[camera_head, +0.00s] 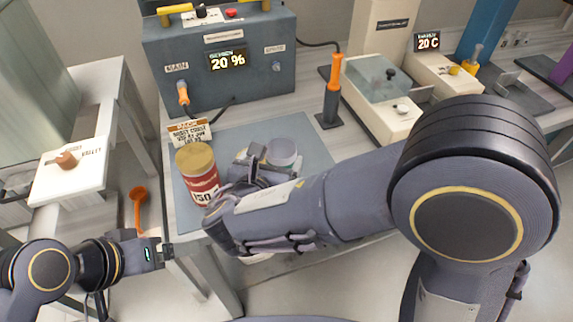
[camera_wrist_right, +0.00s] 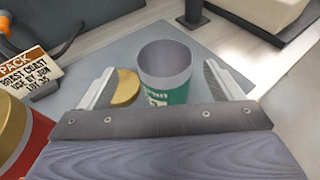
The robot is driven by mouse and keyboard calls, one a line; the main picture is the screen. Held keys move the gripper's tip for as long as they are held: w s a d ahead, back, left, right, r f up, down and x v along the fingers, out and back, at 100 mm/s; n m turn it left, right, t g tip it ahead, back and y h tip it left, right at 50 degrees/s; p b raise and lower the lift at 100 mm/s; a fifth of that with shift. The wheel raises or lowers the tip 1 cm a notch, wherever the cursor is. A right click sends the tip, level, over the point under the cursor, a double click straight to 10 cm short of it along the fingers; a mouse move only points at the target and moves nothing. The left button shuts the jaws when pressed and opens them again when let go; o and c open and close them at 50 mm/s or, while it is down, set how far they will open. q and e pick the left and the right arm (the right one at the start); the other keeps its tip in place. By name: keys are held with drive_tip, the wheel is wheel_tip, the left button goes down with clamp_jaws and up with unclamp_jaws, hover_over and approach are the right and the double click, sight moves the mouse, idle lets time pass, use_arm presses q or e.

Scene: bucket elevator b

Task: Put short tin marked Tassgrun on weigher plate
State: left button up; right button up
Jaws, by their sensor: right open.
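A short open-topped tin with a green label (camera_wrist_right: 165,88) stands on the blue-grey mat; its lettering is only partly visible, so I cannot read the name. It also shows in the head view as a pale round opening (camera_head: 282,154) beside my right gripper (camera_head: 262,164). In the wrist view my right gripper (camera_wrist_right: 168,82) is open, its fingers on either side of the tin with gaps. My left gripper (camera_head: 167,252) is at lower left, away from the tin; its jaws are unclear. I cannot pick out the weigher plate for certain.
A red tin with a gold lid (camera_head: 197,172) stands left of my right gripper. A loose gold lid (camera_wrist_right: 126,87) lies beside the green tin. A sign card (camera_head: 190,133), an orange-handled tool (camera_head: 333,90) and a grey control box (camera_head: 225,65) stand behind. My right arm covers the mat's front right.

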sight(285, 143)
drive_tip(key=x, duration=0.5)
drive_tip(key=shift+w+d, duration=0.15)
drive_tip(key=shift+d, duration=0.15)
drive_tip(key=c, duration=1)
drive_tip(key=shift+r, duration=0.1)
